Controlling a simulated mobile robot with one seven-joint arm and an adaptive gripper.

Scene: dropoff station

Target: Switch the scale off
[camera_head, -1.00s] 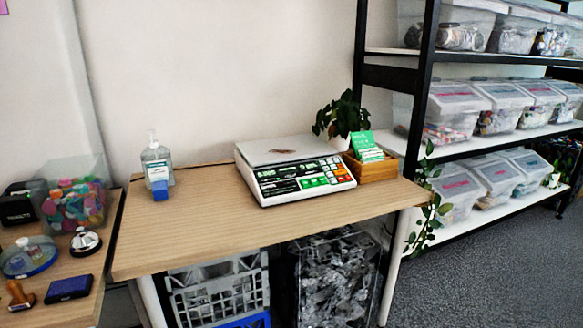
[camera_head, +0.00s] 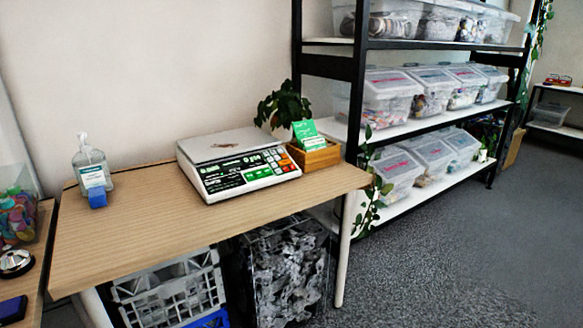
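A white and grey scale (camera_head: 238,165) stands on the wooden table (camera_head: 130,232), right of the table's middle. Its flat weighing plate (camera_head: 215,146) is at the back, with a small brown mark or item on it. Its sloped front panel (camera_head: 245,170) has dark and green areas, with white, green and orange keys. Light digits seem to show on the display strip, too small to read. Which key is the power switch cannot be told. My gripper is not in view.
A shelf (camera_head: 405,133) with clear bins is farther right. Open floor (camera_head: 440,255) lies front right.

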